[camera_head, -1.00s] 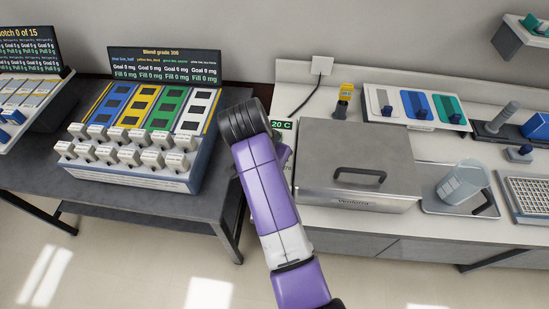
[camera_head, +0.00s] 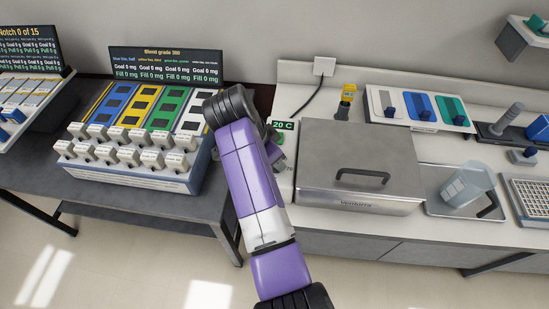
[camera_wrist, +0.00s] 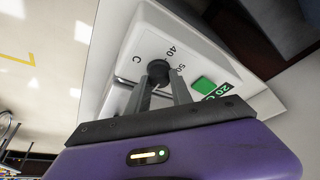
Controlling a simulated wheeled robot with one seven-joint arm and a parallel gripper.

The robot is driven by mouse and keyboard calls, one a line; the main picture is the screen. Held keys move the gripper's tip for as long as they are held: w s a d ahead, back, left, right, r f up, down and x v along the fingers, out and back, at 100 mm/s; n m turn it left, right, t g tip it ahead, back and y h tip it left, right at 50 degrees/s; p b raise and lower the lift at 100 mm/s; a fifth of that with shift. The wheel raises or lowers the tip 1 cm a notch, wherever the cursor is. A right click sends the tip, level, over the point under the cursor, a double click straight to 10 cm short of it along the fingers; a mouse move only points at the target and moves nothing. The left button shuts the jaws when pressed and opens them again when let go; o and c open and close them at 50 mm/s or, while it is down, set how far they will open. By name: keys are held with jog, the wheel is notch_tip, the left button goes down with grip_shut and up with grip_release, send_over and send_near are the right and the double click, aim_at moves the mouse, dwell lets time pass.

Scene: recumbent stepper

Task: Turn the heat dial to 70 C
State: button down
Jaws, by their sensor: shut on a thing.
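The heat dial (camera_wrist: 158,68) is a small dark round knob on a white panel in the wrist view. The marks 40 and 50 and a letter C show beside it. My gripper (camera_wrist: 162,84) is shut on the dial, with one grey finger on each side. A display reading 20 C (camera_head: 283,125) stands at the left end of the steel bath (camera_head: 350,150) in the head view, and it also shows in the wrist view beside a green patch (camera_wrist: 203,84). In the head view my arm hides the dial and fingertips. The dial's pointer is not clear.
The lidded bath has a black handle (camera_head: 362,176). A dispenser rack (camera_head: 130,160) with white blocks is on the grey table at left. A gap separates table and counter.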

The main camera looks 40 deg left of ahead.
jog(key=c, duration=1.1)
grip_release()
jog(key=shift+c, duration=0.2)
jog(key=b+v, duration=0.1)
jog(key=v, duration=0.6)
jog(key=shift+r+b, duration=0.35)
jog(key=shift+s, duration=0.15)
